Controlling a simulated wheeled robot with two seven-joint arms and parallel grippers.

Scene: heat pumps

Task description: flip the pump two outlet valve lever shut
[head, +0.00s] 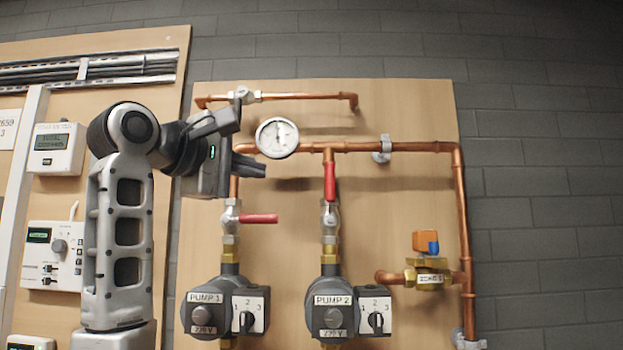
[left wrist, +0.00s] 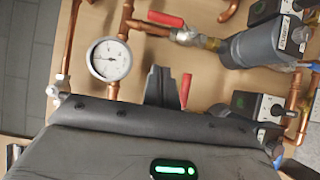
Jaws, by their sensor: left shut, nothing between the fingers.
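The pump two outlet valve lever (head: 329,182) is red and stands upright, in line with the copper pipe above pump 2 (head: 335,309). In the left wrist view this lever (left wrist: 165,18) lies along its pipe near the top edge. My left gripper (head: 257,166) is shut and empty, left of the lever and apart from it, just below the gauge. Its dark fingers also show in the left wrist view (left wrist: 160,85). The pump one lever (head: 259,218) is red and lies level, pointing right, below the gripper. My right gripper is not in view.
A round gauge (head: 277,138) sits on the upper pipe, close to my left gripper. Copper pipe (head: 461,220) runs down the right side. An orange-handled brass valve (head: 429,263) is at lower right. Space right of the pump two lever is open.

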